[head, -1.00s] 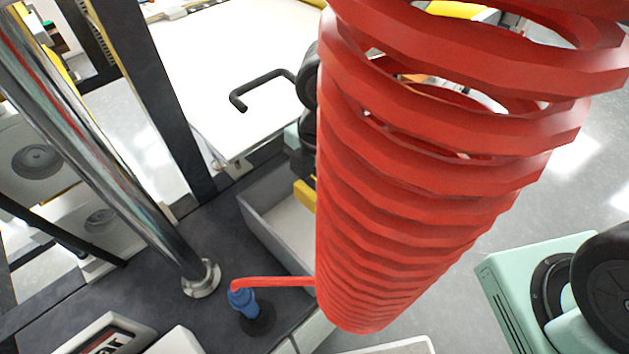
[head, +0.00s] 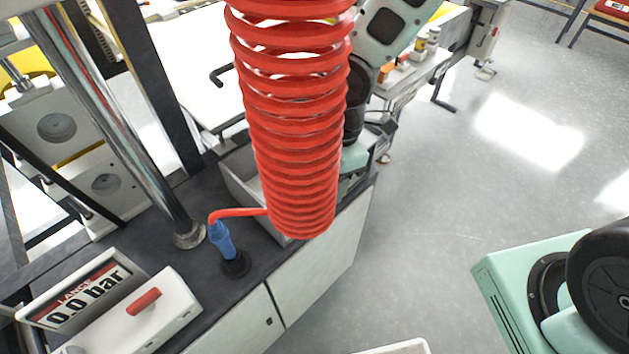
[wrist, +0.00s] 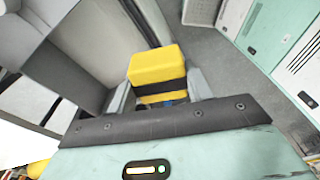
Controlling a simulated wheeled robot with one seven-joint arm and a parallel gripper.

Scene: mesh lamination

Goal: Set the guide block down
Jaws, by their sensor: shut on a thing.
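The guide block (wrist: 157,68) is yellow with a black band and shows in the wrist view. My gripper (wrist: 160,92) is shut on it, with a grey finger at each side. A grey surface lies to the left of and beyond the block, apparently the inside of a bin. I cannot tell whether the block touches it. In the head view, the grey open bin (head: 237,180) stands on the dark bench top. The red coiled hose hides part of this bin, as well as my gripper and the block.
The red coiled hose (head: 292,130) hangs in front of my arm. Its end joins a blue fitting (head: 222,240) on the dark bench (head: 190,265). A box with a 0.0 bar display (head: 90,295) stands at the front left. Open floor (head: 440,220) lies to the right.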

